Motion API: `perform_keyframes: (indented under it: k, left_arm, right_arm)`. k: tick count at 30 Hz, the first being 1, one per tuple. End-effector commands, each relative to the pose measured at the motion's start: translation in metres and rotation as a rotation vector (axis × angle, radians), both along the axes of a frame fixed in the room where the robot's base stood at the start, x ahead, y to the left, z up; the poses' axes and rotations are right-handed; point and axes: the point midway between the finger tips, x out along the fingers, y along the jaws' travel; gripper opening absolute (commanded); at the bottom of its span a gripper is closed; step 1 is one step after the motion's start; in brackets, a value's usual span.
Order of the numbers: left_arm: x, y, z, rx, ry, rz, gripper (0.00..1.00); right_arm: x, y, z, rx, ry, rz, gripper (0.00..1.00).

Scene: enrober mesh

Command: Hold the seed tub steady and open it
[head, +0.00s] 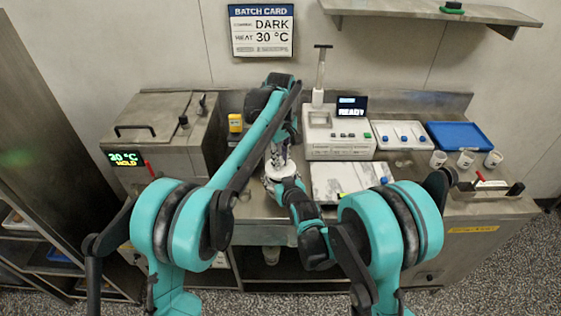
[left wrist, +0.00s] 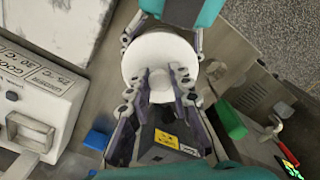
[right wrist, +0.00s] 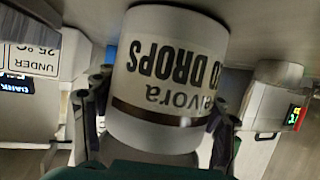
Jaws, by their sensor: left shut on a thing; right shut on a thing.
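The seed tub (right wrist: 165,85) is a white cylinder with a dark band and black lettering, upside down in the right wrist view. In the head view it is small and partly hidden between my grippers (head: 280,172). My right gripper (right wrist: 160,110) has its fingers on both sides of the tub's body. My left gripper (left wrist: 160,76) comes from above, its fingertips close together at the middle of the round white top (left wrist: 160,52). What lies between those fingertips is mostly hidden. I cannot tell whether the lid has turned or lifted.
A machine with a READY display (head: 338,135) stands behind, right of the tub. A steel unit (head: 160,130) showing 30 °C HOLD is at left. A pale slab (head: 345,178) lies close on the right. A blue tray (head: 460,136) and several white cups (head: 466,158) stand farther right.

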Motion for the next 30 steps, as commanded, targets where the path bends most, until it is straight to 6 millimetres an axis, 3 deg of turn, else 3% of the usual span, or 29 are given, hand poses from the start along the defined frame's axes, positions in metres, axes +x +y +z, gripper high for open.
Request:
perform_keyframes:
  k: [7,15,16,18,19,30]
  left_arm:
    - [0.000,0.000,0.030,0.000,0.000,0.000,0.00]
    - [0.000,0.000,0.034,0.000,0.000,0.000,0.00]
    - [0.000,0.000,0.034,0.000,0.000,0.000,0.00]
    - [0.000,0.000,0.034,0.000,0.000,0.000,0.00]
    - [0.000,0.000,0.034,0.000,0.000,0.000,0.00]
    - [0.000,0.000,0.034,0.000,0.000,0.000,0.00]
  right_arm:
    - [0.000,0.000,-0.001,-0.002,0.000,0.001,0.15]
    - [0.000,0.000,-0.001,-0.001,0.001,0.000,0.15]
    - [0.000,0.000,-0.001,-0.001,0.001,0.000,0.72]
    - [0.000,0.000,0.000,-0.001,0.001,0.000,0.90]
    - [0.000,0.000,0.000,-0.001,0.001,0.000,0.94]
    - [-0.003,-0.001,0.001,0.000,0.000,0.000,0.94]
